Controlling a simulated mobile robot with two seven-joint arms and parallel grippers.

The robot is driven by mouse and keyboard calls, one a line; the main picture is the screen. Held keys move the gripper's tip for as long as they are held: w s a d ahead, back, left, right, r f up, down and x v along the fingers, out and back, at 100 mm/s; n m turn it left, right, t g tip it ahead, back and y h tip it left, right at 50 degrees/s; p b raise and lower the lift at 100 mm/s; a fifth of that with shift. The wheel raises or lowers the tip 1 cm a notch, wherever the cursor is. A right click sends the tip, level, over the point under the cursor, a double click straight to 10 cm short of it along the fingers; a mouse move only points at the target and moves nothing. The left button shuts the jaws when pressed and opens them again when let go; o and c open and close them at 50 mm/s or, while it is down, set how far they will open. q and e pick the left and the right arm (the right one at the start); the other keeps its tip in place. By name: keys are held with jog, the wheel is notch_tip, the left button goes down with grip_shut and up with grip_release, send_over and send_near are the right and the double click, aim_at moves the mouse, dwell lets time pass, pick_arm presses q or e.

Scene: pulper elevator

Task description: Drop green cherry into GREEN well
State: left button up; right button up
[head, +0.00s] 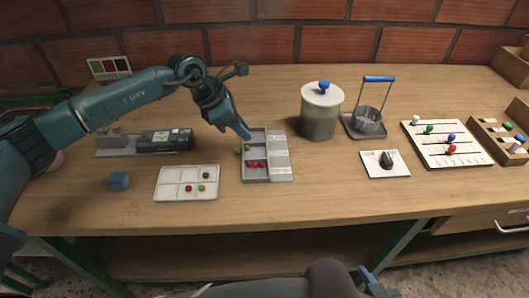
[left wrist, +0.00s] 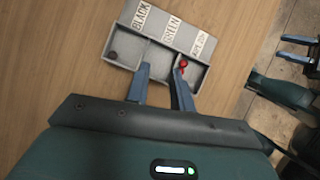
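A grey sorting tray (head: 281,177) has three wells; the left wrist view shows its BLACK, GREEN and third, hard-to-read labels (left wrist: 170,27). A green cherry (head: 247,147) shows in the middle well, and another (head: 238,151) at the tray's left edge; I cannot tell whether it is inside. A black cherry (left wrist: 113,55) lies in the BLACK well. My right gripper (head: 375,283) is open, low at the front.
A lidded canister (head: 320,112), a blue-handled pot (head: 368,120) and a dial plate (head: 385,170) stand right. Front table is clear.

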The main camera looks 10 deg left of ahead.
pick_arm(q)
jog(key=shift+r, duration=0.15)
jog(key=v, duration=1.3)
jog(key=shift+b, duration=0.45)
